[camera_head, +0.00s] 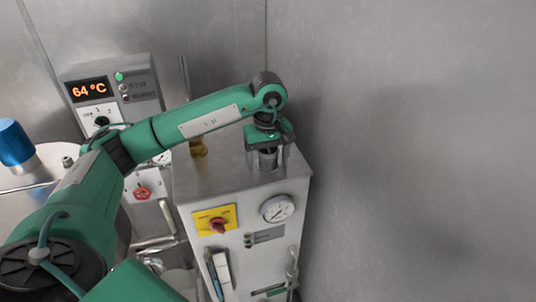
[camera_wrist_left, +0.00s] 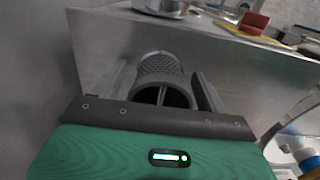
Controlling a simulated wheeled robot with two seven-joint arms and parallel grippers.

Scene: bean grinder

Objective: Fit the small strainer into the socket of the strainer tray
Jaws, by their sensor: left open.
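The small strainer (camera_wrist_left: 160,68) is a grey metal mesh cylinder with an open, divided end facing the left wrist camera. In the head view the strainer (camera_head: 268,159) shows partly under my left gripper, at the back right of the metal cabinet's top. My left gripper (camera_head: 266,166) points down there, its fingers on either side of the strainer. In the left wrist view the gripper (camera_wrist_left: 162,88) is open, with gaps between the fingers and the strainer. I cannot make out the strainer tray or its socket. My right gripper is not in view.
The cabinet (camera_head: 215,185) has a yellow switch plate (camera_head: 215,220) and a gauge (camera_head: 278,208) in front. Bare metal walls stand behind and to the right. A control box reading 64 °C (camera_head: 112,90) and a blue-topped cylinder (camera_head: 14,143) are at left.

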